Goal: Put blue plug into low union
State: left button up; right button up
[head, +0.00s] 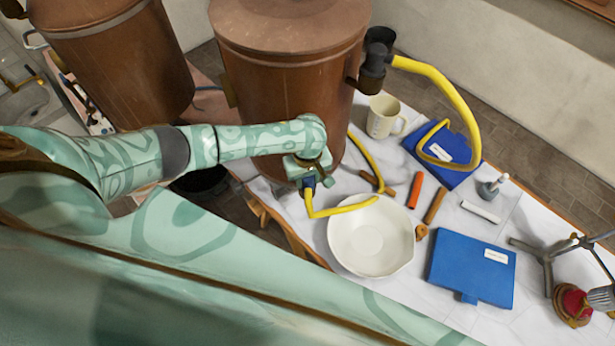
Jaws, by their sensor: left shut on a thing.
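My left gripper (309,177) is shut on the blue plug (309,189) in the head view, close to the lower front of the middle copper vessel (292,90). A yellow hose (343,209) runs from the plug to the right across the table. Little of the plug shows between the fingers. I cannot make out the low union; my gripper and forearm cover part of the vessel's lower side, and I cannot tell whether the plug touches it. My right gripper is out of view.
A white bowl (370,238) stands just right of the plug. A dark fitting (373,70) on the vessel holds a yellow hose end. Another copper vessel (125,65) stands left.

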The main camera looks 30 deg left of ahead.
pick_arm(q)
jog(key=shift+f, duration=0.2)
jog(key=o, duration=1.1)
jog(key=shift+r+p, duration=3.55)
jog(key=shift+p, duration=1.2)
